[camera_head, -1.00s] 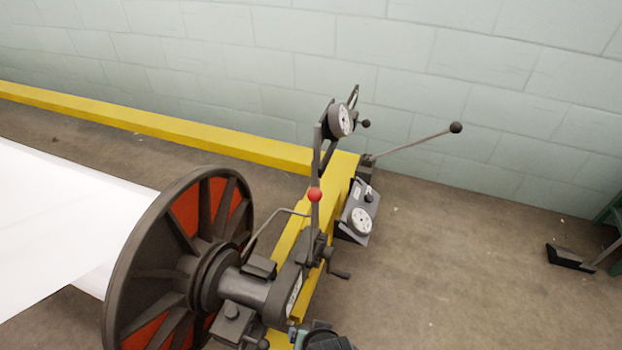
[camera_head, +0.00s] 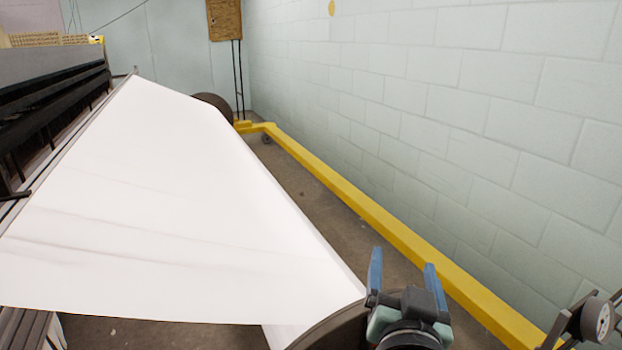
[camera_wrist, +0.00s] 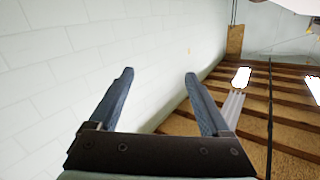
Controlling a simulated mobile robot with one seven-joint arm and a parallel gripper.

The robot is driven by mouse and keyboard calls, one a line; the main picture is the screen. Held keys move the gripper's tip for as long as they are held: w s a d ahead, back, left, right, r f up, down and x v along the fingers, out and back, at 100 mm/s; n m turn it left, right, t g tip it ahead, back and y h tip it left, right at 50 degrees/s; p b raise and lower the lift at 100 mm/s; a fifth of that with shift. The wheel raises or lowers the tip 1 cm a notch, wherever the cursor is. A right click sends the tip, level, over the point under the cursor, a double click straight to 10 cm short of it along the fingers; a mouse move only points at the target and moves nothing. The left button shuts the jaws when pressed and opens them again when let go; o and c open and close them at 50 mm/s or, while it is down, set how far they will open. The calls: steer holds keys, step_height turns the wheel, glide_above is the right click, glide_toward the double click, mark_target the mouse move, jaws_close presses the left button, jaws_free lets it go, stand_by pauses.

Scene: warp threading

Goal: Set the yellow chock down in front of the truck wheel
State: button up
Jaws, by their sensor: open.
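My gripper (camera_head: 403,262) is open and empty at the bottom of the head view, its two blue fingers raised beside the near beam flange. The wrist view also shows the open gripper (camera_wrist: 159,75), with nothing between the fingers. The truck's yellow frame (camera_head: 370,210) runs along the wall, right of the gripper. A small dark wheel (camera_head: 267,139) shows under the frame's far corner. I cannot make out a yellow chock in either current view.
A white warp sheet (camera_head: 170,200) fills the left and middle. The dark near flange (camera_head: 335,328) stands close left of my gripper. A pale block wall (camera_head: 480,110) bounds the right. A strip of bare floor (camera_head: 345,225) lies between sheet and frame. A dial (camera_head: 598,318) shows at lower right.

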steer(key=s+a+r+n+t+y, duration=0.1)
steer(key=a+r+t, duration=0.25)
steer(key=r, duration=0.55)
steer(key=s+a+r+n+t, duration=0.15)
steer(key=a+r, duration=0.25)
steer(key=r, duration=0.4)
steer(key=s+a+r+n+t+y, duration=0.1)
steer(key=s+a+r+t, duration=0.2)
steer(key=s+r, duration=0.2)
steer(key=s+a+r+n+t+y, duration=0.2)
steer(key=s+r, duration=0.4)
steer(key=r, duration=0.4)
steer(key=shift+a+r+t, duration=0.15)
steer(key=shift+a+t, duration=0.25)
steer(key=shift+a, duration=0.45)
steer(key=shift+r, duration=0.1)
